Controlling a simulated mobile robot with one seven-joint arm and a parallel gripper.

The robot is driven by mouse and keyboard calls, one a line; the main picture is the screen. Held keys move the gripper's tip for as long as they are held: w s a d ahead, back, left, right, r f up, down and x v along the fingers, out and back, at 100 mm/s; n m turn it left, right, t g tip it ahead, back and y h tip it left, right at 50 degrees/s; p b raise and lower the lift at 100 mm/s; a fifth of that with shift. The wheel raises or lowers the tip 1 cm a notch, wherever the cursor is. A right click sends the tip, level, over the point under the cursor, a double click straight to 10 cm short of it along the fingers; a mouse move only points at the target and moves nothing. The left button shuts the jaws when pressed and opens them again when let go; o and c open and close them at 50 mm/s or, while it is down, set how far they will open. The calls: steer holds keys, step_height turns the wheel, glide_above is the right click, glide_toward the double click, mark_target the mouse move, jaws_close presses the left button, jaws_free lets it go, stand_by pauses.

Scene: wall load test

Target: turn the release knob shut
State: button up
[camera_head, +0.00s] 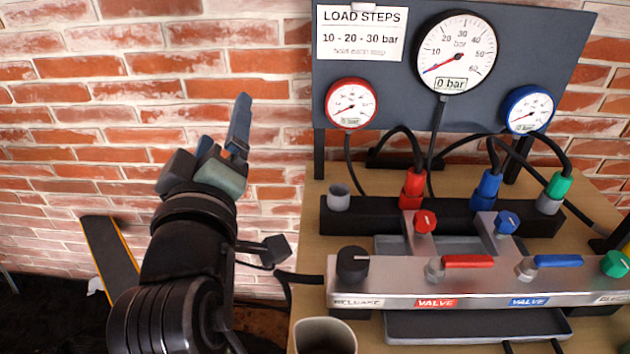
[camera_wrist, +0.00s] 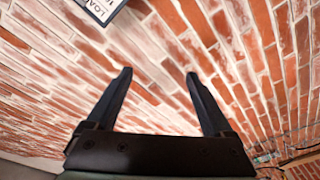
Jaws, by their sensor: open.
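The release knob (camera_head: 352,263) is black with a pale pointer mark. It sits at the left end of the silver manifold bar (camera_head: 400,287), above a label that seems to read RELEASE. The pointer mark points to the right. My gripper (camera_head: 240,125) is raised in front of the brick wall, left of the gauge panel and well up and left of the knob. In the wrist view its two dark fingers (camera_wrist: 158,76) are apart with nothing between them. The knob is not in the wrist view.
A red valve lever (camera_head: 468,261) and a blue valve lever (camera_head: 558,261) lie along the bar, with a green knob (camera_head: 614,264) at right. A grey cup (camera_head: 325,337) stands in front of the release knob. The large gauge (camera_head: 457,52) reads 0 bar. Hoses loop behind.

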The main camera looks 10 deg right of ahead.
step_height(320, 180, down, 4)
steer(key=n+g+h+p, duration=0.1)
steer(key=n+g+p, duration=0.2)
steer(key=g+p, duration=0.15)
steer(key=n+g+h+p, duration=0.8)
steer(key=n+p, duration=0.6)
steer(key=p, duration=0.5)
glide_toward(349, 262)
steer(key=shift+t, duration=0.25)
steer(key=x, duration=1.1)
steer(key=shift+s, duration=0.1)
steer(key=c, duration=1.4)
steer(key=shift+o, duration=0.2)
steer(key=shift+f, duration=0.1)
